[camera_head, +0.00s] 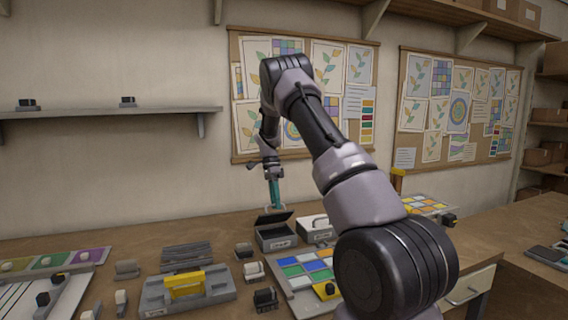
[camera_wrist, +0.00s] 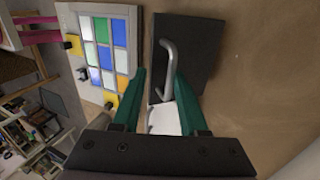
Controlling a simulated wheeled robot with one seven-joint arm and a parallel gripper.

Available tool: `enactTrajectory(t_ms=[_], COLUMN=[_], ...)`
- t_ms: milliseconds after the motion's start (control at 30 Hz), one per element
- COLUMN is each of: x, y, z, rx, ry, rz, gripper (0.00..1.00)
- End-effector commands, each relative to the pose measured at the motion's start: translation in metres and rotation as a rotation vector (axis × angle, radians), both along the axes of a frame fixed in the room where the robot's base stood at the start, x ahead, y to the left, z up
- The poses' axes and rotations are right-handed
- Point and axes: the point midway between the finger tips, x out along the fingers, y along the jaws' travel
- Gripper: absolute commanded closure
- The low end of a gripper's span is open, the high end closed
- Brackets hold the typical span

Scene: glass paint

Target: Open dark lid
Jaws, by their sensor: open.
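The dark lid (camera_head: 273,217) is tilted up over a dark box (camera_head: 278,240) with a pale label, with a gap along the front. In the wrist view the dark lid (camera_wrist: 196,42) shows its pale bar handle (camera_wrist: 166,62). My gripper (camera_head: 276,205) is above the lid, pointing down. Its teal fingers (camera_wrist: 160,80) are open, with the handle reaching between them. I cannot tell whether either finger touches it. A white patch shows between the fingers beyond the lid's edge; most of the box is hidden in the wrist view.
A white box (camera_head: 315,229) with a handle stands right beside the dark box. A tray of coloured glass squares (camera_head: 300,282) lies in front. A grey caddy with a yellow handle (camera_head: 185,287) and several small dark and pale blocks stand to the left.

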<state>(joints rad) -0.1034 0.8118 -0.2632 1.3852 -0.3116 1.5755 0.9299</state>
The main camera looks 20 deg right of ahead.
Motion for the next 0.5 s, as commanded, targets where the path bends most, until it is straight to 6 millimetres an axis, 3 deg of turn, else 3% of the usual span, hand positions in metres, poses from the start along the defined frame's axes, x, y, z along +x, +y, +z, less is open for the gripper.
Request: enactTrajectory(t_ms=[500], x=[-0.032], y=[-0.001], z=[-0.022], rx=[0.002], ry=[-0.299], rz=[-0.003], gripper=[0.58])
